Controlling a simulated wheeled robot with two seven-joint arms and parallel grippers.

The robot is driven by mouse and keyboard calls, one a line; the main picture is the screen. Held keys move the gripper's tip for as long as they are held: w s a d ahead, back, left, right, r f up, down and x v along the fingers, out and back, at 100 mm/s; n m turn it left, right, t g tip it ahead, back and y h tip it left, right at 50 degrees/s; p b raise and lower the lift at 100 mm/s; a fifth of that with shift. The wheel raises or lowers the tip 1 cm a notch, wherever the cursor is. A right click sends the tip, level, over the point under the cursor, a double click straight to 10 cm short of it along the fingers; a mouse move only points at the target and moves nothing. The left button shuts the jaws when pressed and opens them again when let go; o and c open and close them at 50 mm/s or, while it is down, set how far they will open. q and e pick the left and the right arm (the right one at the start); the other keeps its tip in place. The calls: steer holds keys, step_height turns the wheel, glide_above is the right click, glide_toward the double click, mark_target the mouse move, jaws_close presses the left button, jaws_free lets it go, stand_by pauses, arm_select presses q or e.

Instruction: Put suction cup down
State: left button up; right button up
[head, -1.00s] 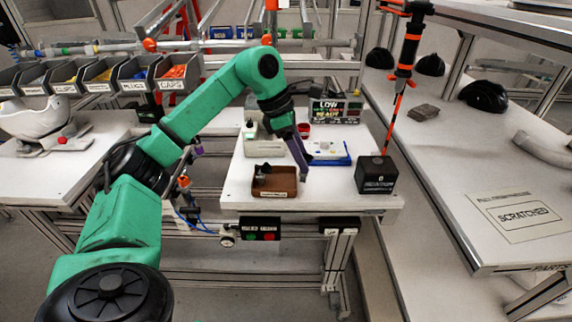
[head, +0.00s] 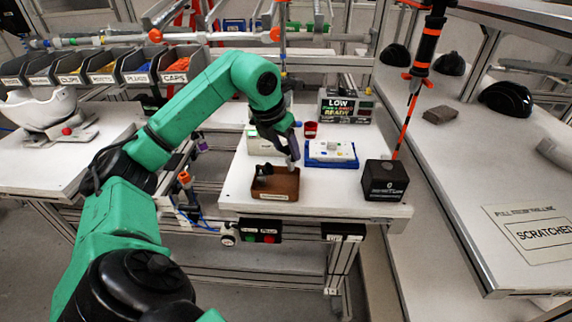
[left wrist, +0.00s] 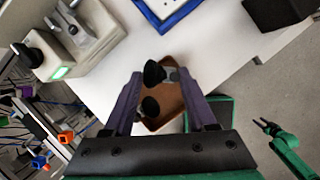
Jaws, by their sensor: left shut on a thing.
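My left gripper (head: 292,160) is over the right back part of a small brown tray (head: 274,195) on the white table. In the left wrist view, its purple fingers (left wrist: 162,75) are shut on a black suction cup (left wrist: 152,72) with a grey fitting. A second black cup (left wrist: 149,106) lies in the brown tray (left wrist: 172,122), below the held one. I cannot tell whether the held cup touches the tray. A green arm with a small dark gripper (left wrist: 265,127), apparently my right one, shows at the right of the left wrist view, its fingers apart.
A blue tray with a white part (head: 331,152) and a black box (head: 385,181) stand right of the brown tray. A pale device (head: 262,140), a red cup (head: 310,130) and a display (head: 345,108) are behind. The table's front edge is close to the tray.

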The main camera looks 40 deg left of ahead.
mark_target(286, 160)
arm_select(q)
step_height(286, 160, down, 4)
steer(key=shift+s+r, duration=0.1)
steer(key=shift+r, duration=0.15)
steer(key=shift+f+b, duration=0.2)
steer(key=shift+b, duration=0.15)
steer(key=o, duration=1.4)
steer(key=shift+r, duration=0.1)
steer(key=shift+c, duration=0.2)
steer(key=shift+r, duration=0.1)
steer(key=shift+r, duration=0.3)
steer(key=p+v, duration=0.1)
steer(key=v, duration=1)
steer(key=shift+s+r, duration=0.15)
steer(key=shift+r, duration=0.05)
steer(key=shift+f, duration=0.1)
